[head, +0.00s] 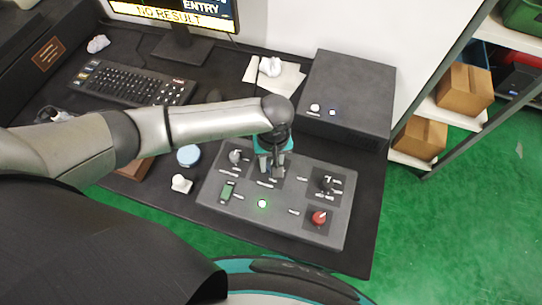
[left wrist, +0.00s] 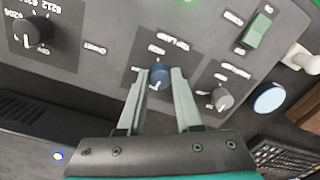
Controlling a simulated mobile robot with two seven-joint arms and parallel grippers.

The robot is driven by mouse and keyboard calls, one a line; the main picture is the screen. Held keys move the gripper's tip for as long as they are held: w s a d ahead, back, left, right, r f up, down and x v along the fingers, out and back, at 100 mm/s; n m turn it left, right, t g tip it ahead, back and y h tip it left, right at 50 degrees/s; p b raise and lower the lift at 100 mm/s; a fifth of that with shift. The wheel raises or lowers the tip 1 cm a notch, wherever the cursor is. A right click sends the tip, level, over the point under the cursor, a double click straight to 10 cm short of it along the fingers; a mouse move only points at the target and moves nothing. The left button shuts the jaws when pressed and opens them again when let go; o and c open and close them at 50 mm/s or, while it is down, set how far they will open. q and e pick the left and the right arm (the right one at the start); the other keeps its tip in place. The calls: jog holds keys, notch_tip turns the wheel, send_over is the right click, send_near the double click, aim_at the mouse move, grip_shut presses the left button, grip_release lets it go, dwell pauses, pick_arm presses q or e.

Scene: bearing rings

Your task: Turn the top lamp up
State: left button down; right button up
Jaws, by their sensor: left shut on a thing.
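A grey control panel (head: 287,196) lies on the dark desk in the head view. My left gripper (head: 271,168) reaches down onto its upper middle. In the left wrist view, the left gripper (left wrist: 160,82) has its fingers closed on either side of a small dark blue knob (left wrist: 159,74). The fingers hide part of the knob in the head view. My right gripper is not in view.
A keyboard (head: 133,83) and monitor (head: 180,17) are at the left.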

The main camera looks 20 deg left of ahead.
pick_arm(q)
jog(key=shift+r+m+p, duration=0.2)
jog(key=shift+m+p, duration=0.7)
jog(key=shift+p, duration=1.6)
jog(key=shift+f+m+p, duration=0.1)
jog(key=shift+m+p, duration=0.6)
jog(key=shift+p, duration=0.25)
jog(key=shift+m+p, duration=0.5)
jog(key=shift+m, duration=0.3)
jog(key=m+p, duration=0.1)
jog(key=m, duration=0.2)
jog(key=shift+m, duration=0.3)
jog(key=m+p, duration=0.1)
jog(key=m, duration=0.2)
jog(key=shift+f+m, duration=0.1)
jog(key=shift+m, duration=0.2)
jog(key=m, duration=0.3)
jog(key=shift+a+m+t+p, duration=0.1)
jog(key=shift+m+t+p, duration=0.2)
jog(key=shift+p, duration=0.1)
jog(key=shift+m, duration=2)
